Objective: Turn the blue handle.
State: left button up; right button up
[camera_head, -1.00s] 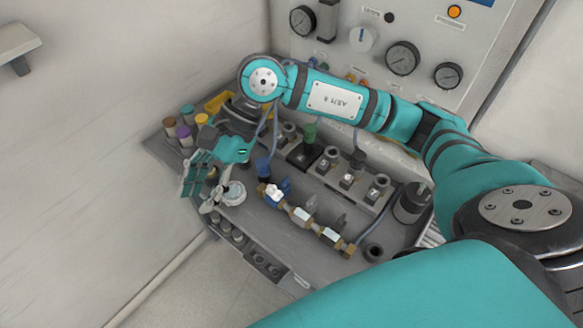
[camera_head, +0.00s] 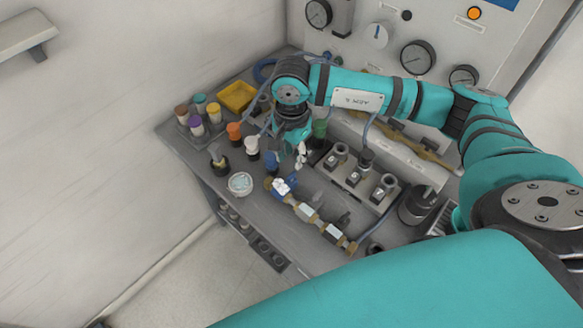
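The blue handle (camera_head: 292,184) sits at the left end of a brass valve manifold (camera_head: 309,212) on the bench. A white valve part lies beside it, and dark handles stand further along the manifold. My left gripper is not in view.
A round dish (camera_head: 240,183), a dark pot (camera_head: 220,160) and capped bottles stand left of the manifold. A yellow tray (camera_head: 237,97) is at the back. A block with several fittings (camera_head: 358,178) stands behind the manifold. A gauge panel (camera_head: 445,30) rises at the back.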

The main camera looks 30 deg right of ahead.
aim_at(291, 174)
notch_tip(291, 174, down, 7)
jog(key=shift+p, duration=0.5)
grip_shut()
